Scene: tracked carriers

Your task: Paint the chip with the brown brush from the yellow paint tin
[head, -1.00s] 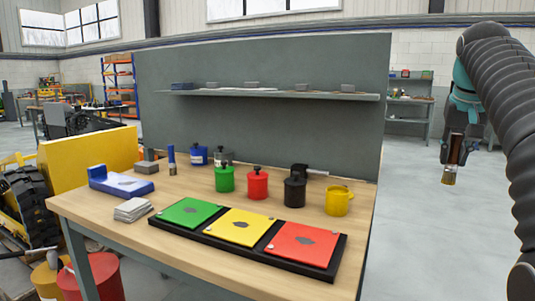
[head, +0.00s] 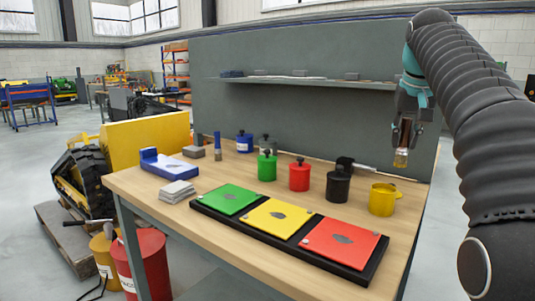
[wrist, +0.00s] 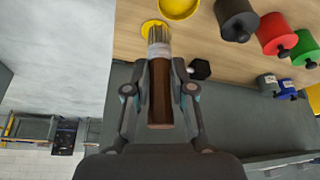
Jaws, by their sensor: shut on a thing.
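My gripper (head: 408,133) is shut on the brown brush (wrist: 157,95), which hangs bristles down; the bristles (head: 401,158) look pale and clean. The brush is above the back right of the table, near the yellow paint tin (head: 382,201). The bristles (wrist: 158,33) appear apart from the tin. A blue holder (head: 178,171) at the table's left bears a pale piece with a grey mark, perhaps the chip; I cannot tell for sure.
A black tray (head: 361,277) holds green, yellow and red cards with grey shapes. Lidded green (head: 267,168), red (head: 299,177) and black (head: 338,187) tins stand behind it. A blue-handled brush (head: 217,145) stands upright. A grey panel with a shelf (head: 300,80) backs the table.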

